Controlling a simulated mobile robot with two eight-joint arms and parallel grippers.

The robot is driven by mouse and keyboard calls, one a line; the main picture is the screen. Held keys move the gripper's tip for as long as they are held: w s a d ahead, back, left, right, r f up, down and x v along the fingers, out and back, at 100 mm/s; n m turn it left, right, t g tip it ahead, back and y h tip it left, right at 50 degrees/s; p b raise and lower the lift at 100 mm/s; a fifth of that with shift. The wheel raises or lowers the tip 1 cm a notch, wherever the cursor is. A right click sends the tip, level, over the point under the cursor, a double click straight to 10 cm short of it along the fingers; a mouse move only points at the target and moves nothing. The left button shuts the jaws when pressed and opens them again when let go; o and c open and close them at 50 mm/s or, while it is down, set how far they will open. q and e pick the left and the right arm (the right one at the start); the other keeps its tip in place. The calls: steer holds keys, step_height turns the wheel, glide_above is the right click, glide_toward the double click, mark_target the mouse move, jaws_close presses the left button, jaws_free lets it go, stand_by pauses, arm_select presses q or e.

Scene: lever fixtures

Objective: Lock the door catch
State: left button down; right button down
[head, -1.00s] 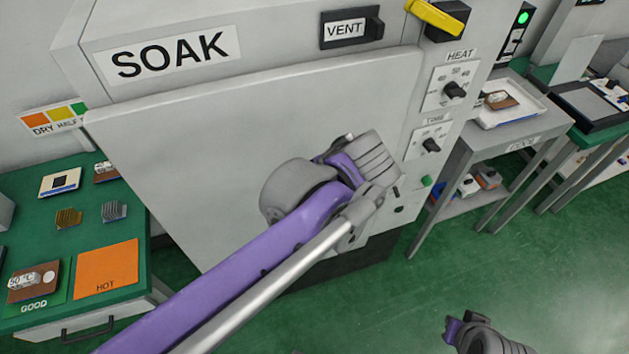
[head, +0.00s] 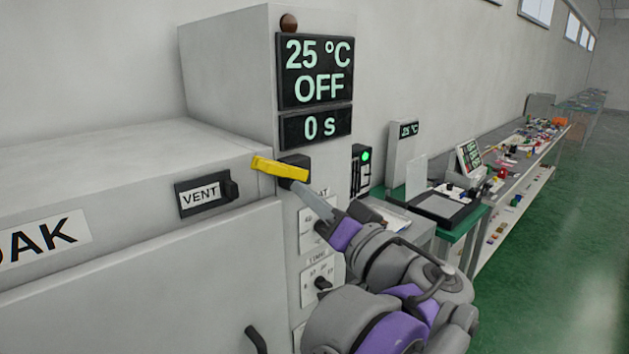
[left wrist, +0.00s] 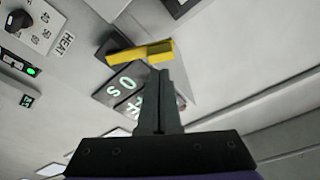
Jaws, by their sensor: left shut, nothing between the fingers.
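The yellow lever of the door catch (head: 280,168) sits on a black block at the oven's upper right edge, beside the VENT switch. It lies roughly level, reaching left from the block across the door side. My left gripper (head: 298,188) is shut and empty, with its tips at or just below the lever's right end. In the left wrist view, the yellow lever (left wrist: 142,52) lies just beyond the shut fingertips (left wrist: 160,73); I cannot tell whether they touch. The grey oven door (head: 170,285) looks flush with the front. My right gripper is out of view.
The VENT switch (head: 205,194) is left of the catch. The display (head: 316,72) above reads 25 °C, OFF. A dark door handle (head: 256,339) shows low down. Dials sit behind my left arm. A bench (head: 455,225) stands to the right.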

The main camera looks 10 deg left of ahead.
arm_select(q)
steer(key=d+r+n+t, duration=0.1)
steer(key=d+r, duration=0.2)
step_height(320, 180, up, 4)
steer(key=f, duration=0.1)
glide_above(277, 171)
steer(key=w+d, duration=0.2)
steer(key=f, duration=0.1)
steer(key=s+f, duration=0.2)
steer(key=shift+a+f, duration=0.2)
steer(key=shift+a, duration=0.05)
steer(key=shift+t+y, duration=0.3)
steer(key=shift+s+a+f+n+g+y+p, duration=0.15)
steer(key=shift+s+f+n+g+y+p, duration=0.2)
steer(key=shift+n, duration=0.55)
steer(key=shift+s+a+f+n+g+y+p, duration=0.15)
steer(key=shift+f+n+y+p, duration=0.25)
steer(key=shift+n, duration=0.5)
step_height(277, 171, down, 9)
steer(key=n+g+y+p, duration=0.2)
steer(key=n+g+p, duration=0.2)
steer(key=n, duration=0.9)
steer(key=shift+w+d+g+p, duration=0.2)
steer(key=shift+w+g+p, duration=0.2)
steer(key=shift+p, duration=0.45)
